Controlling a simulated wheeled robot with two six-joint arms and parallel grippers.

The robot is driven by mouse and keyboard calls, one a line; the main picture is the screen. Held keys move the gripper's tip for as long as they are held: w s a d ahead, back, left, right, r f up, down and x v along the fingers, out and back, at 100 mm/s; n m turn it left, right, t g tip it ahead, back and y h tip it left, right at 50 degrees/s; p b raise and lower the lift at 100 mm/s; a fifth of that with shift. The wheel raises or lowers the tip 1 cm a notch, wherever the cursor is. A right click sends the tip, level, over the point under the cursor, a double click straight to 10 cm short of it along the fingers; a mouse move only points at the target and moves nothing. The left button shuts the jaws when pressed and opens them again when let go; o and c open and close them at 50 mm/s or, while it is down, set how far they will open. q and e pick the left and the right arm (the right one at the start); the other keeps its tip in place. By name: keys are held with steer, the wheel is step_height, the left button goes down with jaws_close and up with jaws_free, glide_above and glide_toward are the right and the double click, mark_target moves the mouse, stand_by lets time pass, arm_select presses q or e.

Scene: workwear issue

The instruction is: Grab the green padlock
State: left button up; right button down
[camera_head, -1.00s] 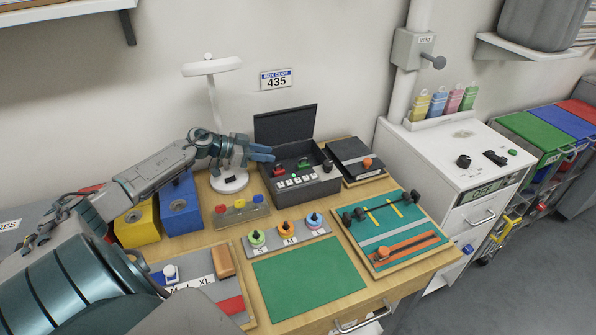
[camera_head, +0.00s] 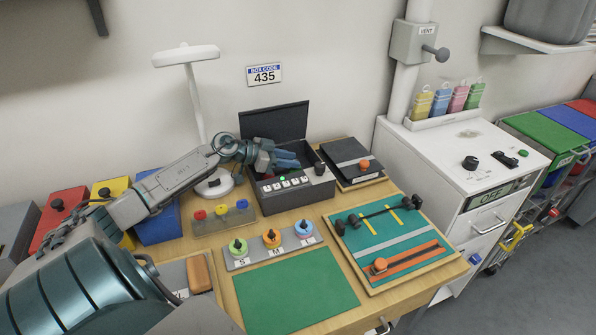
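My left gripper (camera_head: 287,160) reaches from the left into the open dark box (camera_head: 300,194) at the back of the table. Its blue-tipped fingers are over or inside the box, and I cannot tell whether they are open or shut. The box's lid (camera_head: 274,122) stands open behind it. I cannot make out the green padlock now; the gripper covers most of the box's inside. A small green light (camera_head: 282,179) shows on the box's front panel above white keys. My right gripper is not in view.
A white lamp (camera_head: 186,55) stands left of the box, close to my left arm. A dark binder (camera_head: 350,161) lies right of it. In front are a rack with colored rings (camera_head: 272,240), a green mat (camera_head: 297,302) and a teal tool board (camera_head: 392,248). The green mat is clear.

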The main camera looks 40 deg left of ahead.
arm_select(q)
steer(key=shift+s+r, duration=0.15)
steer(key=shift+s, duration=0.05)
steer(key=shift+s+r, duration=0.1)
steer(key=shift+s, duration=0.05)
steer(key=c, duration=0.4)
jaws_close()
